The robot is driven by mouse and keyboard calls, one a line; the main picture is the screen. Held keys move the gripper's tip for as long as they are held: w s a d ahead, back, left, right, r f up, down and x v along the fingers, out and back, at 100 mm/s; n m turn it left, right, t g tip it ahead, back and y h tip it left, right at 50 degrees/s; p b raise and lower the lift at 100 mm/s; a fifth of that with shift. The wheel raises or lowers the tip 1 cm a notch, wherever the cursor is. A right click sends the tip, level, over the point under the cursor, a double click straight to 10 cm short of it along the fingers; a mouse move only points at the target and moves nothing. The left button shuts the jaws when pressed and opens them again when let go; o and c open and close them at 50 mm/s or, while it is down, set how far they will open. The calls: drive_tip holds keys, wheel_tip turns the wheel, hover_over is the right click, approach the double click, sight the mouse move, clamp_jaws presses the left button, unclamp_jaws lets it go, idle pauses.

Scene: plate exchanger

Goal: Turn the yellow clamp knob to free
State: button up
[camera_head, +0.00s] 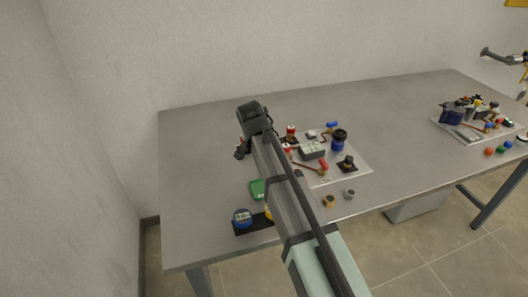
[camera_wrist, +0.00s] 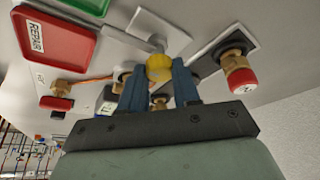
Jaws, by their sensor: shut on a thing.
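The yellow clamp knob (camera_wrist: 159,68) shows in the wrist view, at the end of a grey metal stem on a light plate. My gripper (camera_wrist: 159,74) has one blue finger on each side of the knob and is shut on it. The knob's far side and its marks, if any, are hidden. In the head view my arm covers the knob, and the gripper end (camera_head: 241,152) is only partly seen at the left edge of the fixture board.
In the wrist view, a brass fitting with a red cap (camera_wrist: 242,79) is to the right. Another brass fitting (camera_wrist: 70,90) is to the left, near a red tray marked REPAIR (camera_wrist: 85,45) and a green tray (camera_wrist: 65,8). In the head view the table's left part (camera_head: 195,190) is clear.

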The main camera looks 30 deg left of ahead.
idle(0.4)
drive_tip(key=o, duration=1)
drive_tip(key=shift+o, duration=0.2)
drive_tip(key=v, duration=1.4)
drive_tip(key=shift+w+f, duration=0.1)
